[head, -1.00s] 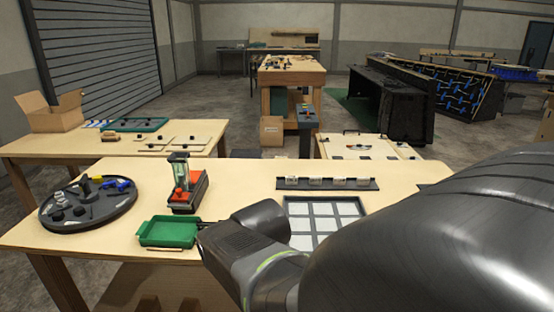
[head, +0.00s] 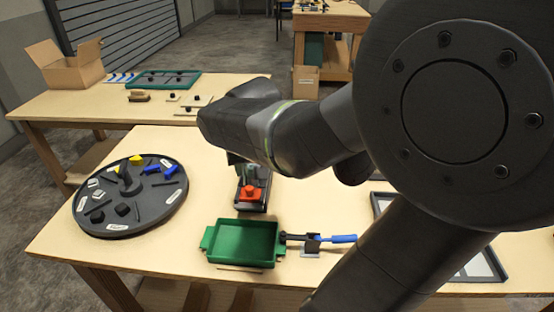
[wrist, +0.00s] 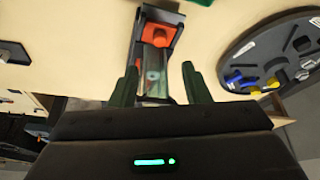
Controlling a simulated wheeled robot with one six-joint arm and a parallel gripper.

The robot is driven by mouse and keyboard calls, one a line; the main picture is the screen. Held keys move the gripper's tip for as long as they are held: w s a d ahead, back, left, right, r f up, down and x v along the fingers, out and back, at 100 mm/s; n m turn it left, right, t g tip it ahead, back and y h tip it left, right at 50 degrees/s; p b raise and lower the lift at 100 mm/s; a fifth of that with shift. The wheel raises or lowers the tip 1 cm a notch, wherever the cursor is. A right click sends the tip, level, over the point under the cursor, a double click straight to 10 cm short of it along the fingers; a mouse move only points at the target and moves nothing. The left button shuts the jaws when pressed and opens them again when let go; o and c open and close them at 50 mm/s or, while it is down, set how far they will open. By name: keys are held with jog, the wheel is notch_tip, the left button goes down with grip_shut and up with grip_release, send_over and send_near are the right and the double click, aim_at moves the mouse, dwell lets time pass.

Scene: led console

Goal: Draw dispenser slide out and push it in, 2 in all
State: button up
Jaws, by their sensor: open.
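The dispenser (head: 252,190) stands on the near table, with a dark base, a clear tube and a red-orange slide (head: 250,193) at its front. In the head view my arm covers its upper part. In the wrist view the dispenser (wrist: 154,60) lies ahead between my fingers, with the red-orange slide (wrist: 158,36) toward the top. My gripper (wrist: 160,82) is open and empty, its two dark green fingers apart on either side of the tube. I cannot tell whether they touch it. The slide's travel is hard to judge.
A green tray (head: 243,243) sits in front of the dispenser, with a blue-handled tool (head: 335,239) to its right. A round dark turntable (head: 130,197) with several small parts is at the left. Bare tabletop lies between turntable and dispenser.

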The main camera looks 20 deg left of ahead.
aim_at(249, 189)
jog(key=x, duration=1.1)
jog(key=shift+f, duration=0.1)
jog(key=shift+c, duration=0.2)
grip_shut()
jog(key=shift+s, duration=0.15)
